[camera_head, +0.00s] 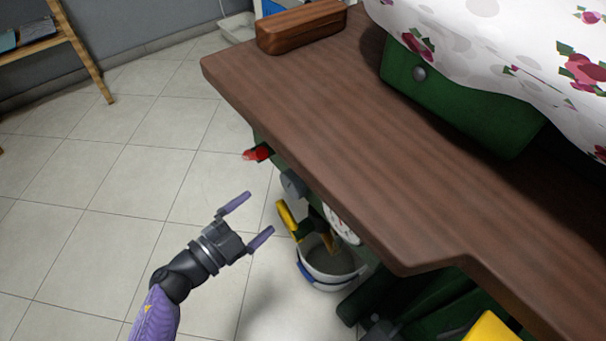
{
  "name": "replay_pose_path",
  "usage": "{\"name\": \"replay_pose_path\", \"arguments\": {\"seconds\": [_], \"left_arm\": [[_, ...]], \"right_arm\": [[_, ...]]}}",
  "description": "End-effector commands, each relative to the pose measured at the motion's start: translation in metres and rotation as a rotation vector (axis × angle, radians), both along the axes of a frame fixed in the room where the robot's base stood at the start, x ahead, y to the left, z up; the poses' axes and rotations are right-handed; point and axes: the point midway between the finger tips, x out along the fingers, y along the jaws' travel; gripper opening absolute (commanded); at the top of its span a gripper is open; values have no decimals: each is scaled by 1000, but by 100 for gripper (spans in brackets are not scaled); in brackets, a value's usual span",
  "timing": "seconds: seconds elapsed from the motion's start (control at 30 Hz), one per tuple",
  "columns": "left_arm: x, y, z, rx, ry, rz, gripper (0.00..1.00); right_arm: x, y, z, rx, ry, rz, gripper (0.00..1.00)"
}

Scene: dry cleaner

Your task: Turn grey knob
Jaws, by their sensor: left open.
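The grey knob (293,184) sticks out from the front of the green machine, just under the edge of the brown wooden top. My left gripper (249,220) is open and empty, with its two purple fingers spread toward the machine. It is to the left of and below the knob in the picture, apart from it. The knob's right side is partly hidden by the wooden top. My right gripper is not in view.
A red knob (258,153) and a yellow handle (287,218) flank the grey knob. A white gauge (342,225) and a bucket (327,268) are to the right and below. The wooden top (330,130) overhangs. The tiled floor (130,200) at left is clear.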

Motion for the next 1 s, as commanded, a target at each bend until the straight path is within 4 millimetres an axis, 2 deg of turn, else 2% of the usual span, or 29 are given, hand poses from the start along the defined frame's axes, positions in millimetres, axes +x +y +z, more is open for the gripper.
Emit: {"name": "replay_pose_path", "arguments": {"seconds": [0.2,0.4,0.73,1.0], "left_arm": [[33,-38,-5,-4,-1,-1,100],[57,-65,-4,-2,1,-1,100],[62,-70,0,-1,0,-1,100],[61,-70,0,0,-1,-1,43]], "right_arm": [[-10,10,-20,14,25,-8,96],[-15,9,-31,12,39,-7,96],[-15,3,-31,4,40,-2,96],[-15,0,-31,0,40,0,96]]}}
